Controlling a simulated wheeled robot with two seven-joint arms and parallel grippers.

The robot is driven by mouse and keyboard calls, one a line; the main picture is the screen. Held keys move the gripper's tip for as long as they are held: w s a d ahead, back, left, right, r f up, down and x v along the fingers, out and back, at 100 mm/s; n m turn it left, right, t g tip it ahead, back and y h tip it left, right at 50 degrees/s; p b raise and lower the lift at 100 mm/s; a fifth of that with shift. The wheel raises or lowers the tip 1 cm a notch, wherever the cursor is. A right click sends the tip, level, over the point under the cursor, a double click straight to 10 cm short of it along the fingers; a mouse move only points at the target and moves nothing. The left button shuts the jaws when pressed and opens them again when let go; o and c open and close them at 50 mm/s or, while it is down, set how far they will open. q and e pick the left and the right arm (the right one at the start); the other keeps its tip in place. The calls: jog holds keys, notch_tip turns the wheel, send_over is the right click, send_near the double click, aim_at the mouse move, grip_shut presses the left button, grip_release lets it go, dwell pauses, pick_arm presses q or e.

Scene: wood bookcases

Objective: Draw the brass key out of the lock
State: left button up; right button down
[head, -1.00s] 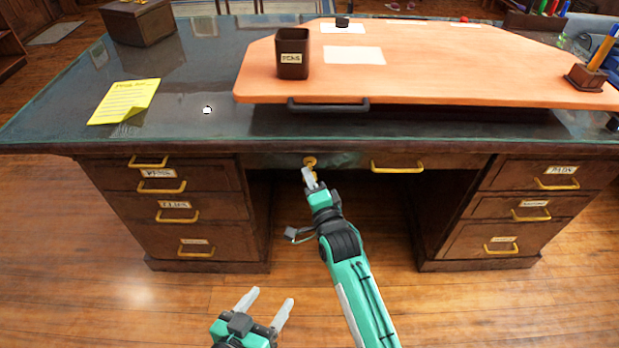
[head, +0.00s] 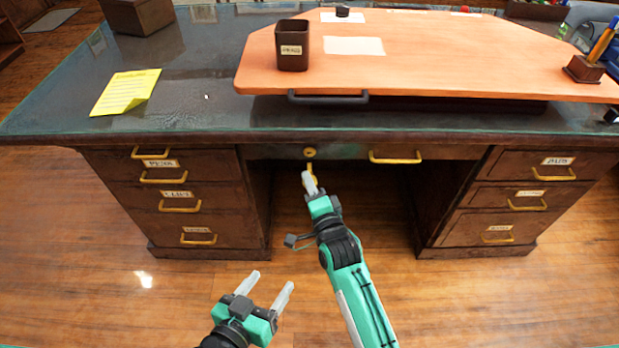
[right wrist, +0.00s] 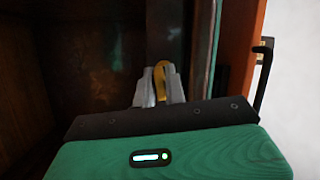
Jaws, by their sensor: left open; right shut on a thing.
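The round brass lock plate (head: 310,152) is on the front of the desk's middle drawer. My right gripper (head: 309,182) is just below and in front of it in the head view, shut on the brass key (head: 310,167). A gap shows between the key and the lock plate, so the key looks clear of the lock. In the right wrist view the key (right wrist: 160,83) stands between the fingers, which hide part of it. My left gripper (head: 263,291) is open and empty, low over the floor in front of the desk.
The desk top (head: 200,90) overhangs the drawer fronts, with a wooden board (head: 430,70) and its dark handle (head: 328,97) above. Drawers with brass handles stand on both sides. The knee space and the floor in front are open.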

jog(key=shift+s+f+p, duration=0.2)
jog(key=shift+s+p, duration=0.4)
jog(key=shift+s, duration=0.85)
jog(key=shift+s+f+p, duration=0.15)
jog(key=shift+s+p, duration=0.4)
jog(key=shift+s, duration=0.85)
